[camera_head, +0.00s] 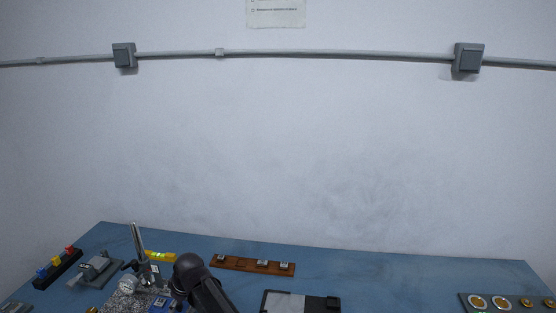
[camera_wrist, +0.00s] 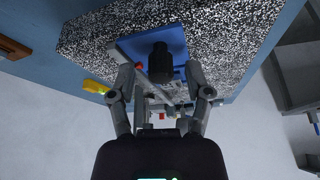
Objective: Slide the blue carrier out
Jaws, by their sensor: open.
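The blue carrier (camera_wrist: 181,40) is a flat blue plate with an upright black knob (camera_wrist: 160,62), on a speckled block in the wrist view. In the head view only a small blue part (camera_head: 178,306) shows beside my dark arm, which hides much of that spot. My gripper (camera_wrist: 160,72) is open in the wrist view, with one finger on each side of the knob. I cannot tell whether either finger touches it.
The speckled block (camera_head: 118,301) carries a dial gauge and stand. A yellow level (camera_head: 160,256) lies behind. A brown rack (camera_head: 228,262) stands right of it, a black-and-white case (camera_head: 285,302) in front. A board with round discs (camera_head: 490,311) is far right. The blue table between is clear.

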